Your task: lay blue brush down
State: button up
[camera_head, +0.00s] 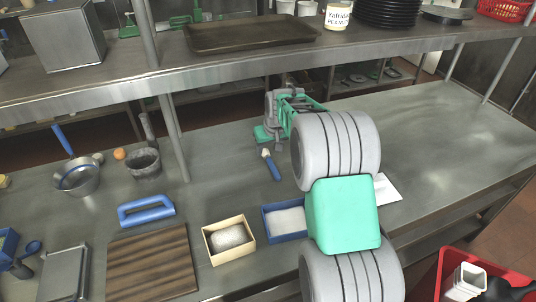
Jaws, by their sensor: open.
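A small brush (273,168) with a blue handle and a pale tip is on the steel counter (430,150), just below my gripper in the picture. It appears to lie on the counter, its pale tip toward my gripper. My gripper (270,143), at the end of the teal and grey arm, is open, close to the brush. The brush shows outside the jaws; I cannot tell whether a finger touches it.
A blue tray (269,222) and a cardboard box (210,246) with pale contents stand in front. Left are a wooden board (150,265), a blue looped-handle tool (147,212) and a metal bowl (78,180). A shelf (270,62) overhangs the back. The right counter is mostly clear.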

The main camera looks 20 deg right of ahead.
aim_at(269, 157)
jog(key=w+d+f, duration=0.2)
jog(key=shift+w+f, duration=0.25)
jog(key=shift+w, duration=0.05)
jog(key=p+x, duration=0.1)
jog(key=x, duration=0.2)
jog(key=p+x, duration=0.2)
jog(key=x, duration=0.2)
jog(key=shift+w+d+f, duration=0.2)
grip_shut()
